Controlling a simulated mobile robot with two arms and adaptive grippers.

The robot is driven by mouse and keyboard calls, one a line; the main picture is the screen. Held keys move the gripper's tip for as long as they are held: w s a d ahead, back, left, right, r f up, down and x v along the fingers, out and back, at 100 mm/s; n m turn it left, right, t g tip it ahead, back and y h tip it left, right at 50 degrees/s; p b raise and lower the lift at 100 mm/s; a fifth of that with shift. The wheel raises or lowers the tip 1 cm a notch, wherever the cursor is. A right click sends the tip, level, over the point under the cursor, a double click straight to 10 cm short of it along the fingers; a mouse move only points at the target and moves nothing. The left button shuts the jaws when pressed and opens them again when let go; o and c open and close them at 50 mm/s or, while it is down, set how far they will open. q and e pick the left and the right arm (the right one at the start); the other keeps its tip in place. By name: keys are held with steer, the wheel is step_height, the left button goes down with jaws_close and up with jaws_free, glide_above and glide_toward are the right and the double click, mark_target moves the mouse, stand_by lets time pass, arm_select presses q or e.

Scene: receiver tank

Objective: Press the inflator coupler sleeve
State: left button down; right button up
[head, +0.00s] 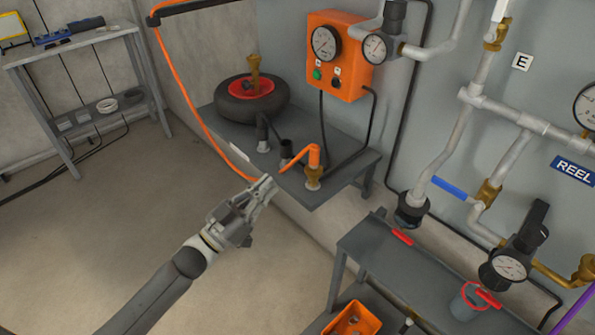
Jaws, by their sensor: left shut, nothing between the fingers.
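An orange hose (192,85) hangs from the upper left and runs down behind my left gripper to the grey wall bench (340,187). It ends in an orange upright piece (314,156) on a brass fitting (313,178) at the bench's front; this looks like the inflator coupler, but its sleeve is too small to make out. My left gripper (268,184) is shut and empty, left of the brass fitting and apart from it, its fingertips near the bench's front edge. The orange inflator box (338,78) with a gauge and buttons is on the wall above. My right gripper is not in view.
A tyre (252,106) with a red hub and brass piece lies on the bench. Dark fittings (286,149) stand beside the coupler. Pipes, a blue-handled valve (450,188) and a lower bench (385,262) fill the right.

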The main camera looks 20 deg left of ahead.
mark_target(314, 159)
arm_select(q)
steer(key=shift+s+d+r+h, duration=0.2)
steer(key=shift+r+h, duration=0.2)
steer(key=shift+r, duration=0.2)
steer(key=shift+w, duration=0.1)
steer(key=w+d, duration=0.1)
steer(key=w, duration=0.1)
steer(key=w+d, duration=0.2)
steer(key=w, duration=0.1)
steer(key=w+d+p, duration=0.1)
steer(key=w+d, duration=0.1)
steer(key=w, duration=0.1)
steer(key=shift+r, duration=0.15)
steer(key=shift+f, duration=0.6)
